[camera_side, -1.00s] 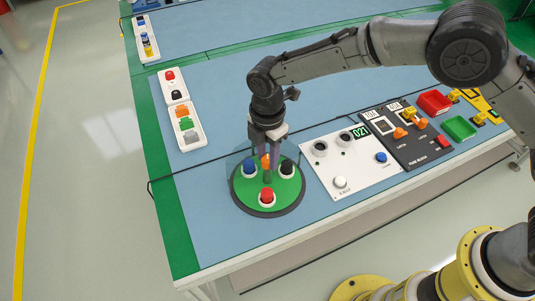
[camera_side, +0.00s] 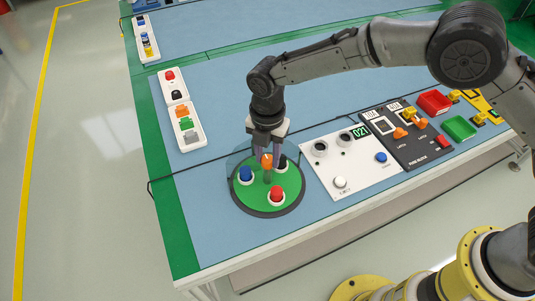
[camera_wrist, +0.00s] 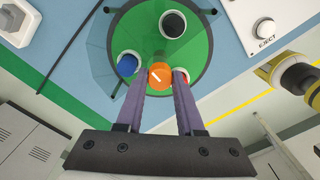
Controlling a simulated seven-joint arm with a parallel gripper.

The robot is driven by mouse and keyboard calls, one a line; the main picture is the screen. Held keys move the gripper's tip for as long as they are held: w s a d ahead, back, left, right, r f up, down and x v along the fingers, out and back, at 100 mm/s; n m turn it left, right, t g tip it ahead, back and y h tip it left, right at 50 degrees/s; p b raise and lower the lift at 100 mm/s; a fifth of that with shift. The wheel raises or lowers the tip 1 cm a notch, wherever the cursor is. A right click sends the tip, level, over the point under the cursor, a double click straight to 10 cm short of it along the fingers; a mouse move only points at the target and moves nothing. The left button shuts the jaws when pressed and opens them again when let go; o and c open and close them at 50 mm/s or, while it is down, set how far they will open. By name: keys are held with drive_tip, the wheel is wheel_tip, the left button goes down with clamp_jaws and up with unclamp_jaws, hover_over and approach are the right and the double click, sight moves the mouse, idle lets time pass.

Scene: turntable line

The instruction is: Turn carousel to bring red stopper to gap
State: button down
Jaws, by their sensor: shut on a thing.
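The green carousel (camera_side: 256,200) has a dark rim and carries a red stopper (camera_side: 277,194) at its front right, a blue stopper (camera_side: 245,174) at left and a black stopper (camera_side: 282,164) at back right. An orange knob (camera_side: 267,160) stands at its middle. My gripper (camera_wrist: 160,76) is shut on the orange knob, whose white mark shows between the fingertips. In the wrist view, the red stopper (camera_wrist: 186,76) is mostly hidden by the right finger; the blue (camera_wrist: 128,65) and black (camera_wrist: 172,24) stoppers show clearly. A see-through cover borders the carousel; its gap is unclear.
A white panel (camera_side: 353,174) with a white eject button (camera_side: 340,182) lies right of the carousel. A dark fuse panel (camera_side: 420,150) lies beyond it. White trays (camera_side: 187,127) with coloured pieces lie at left. The mat in front of the carousel is clear.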

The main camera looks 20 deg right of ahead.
drive_tip(key=shift+r, duration=0.15)
idle(0.5)
drive_tip(key=c, duration=0.5)
unclamp_jaws()
wheel_tip(320, 180, up, 14)
drive_tip(key=shift+f, duration=0.2)
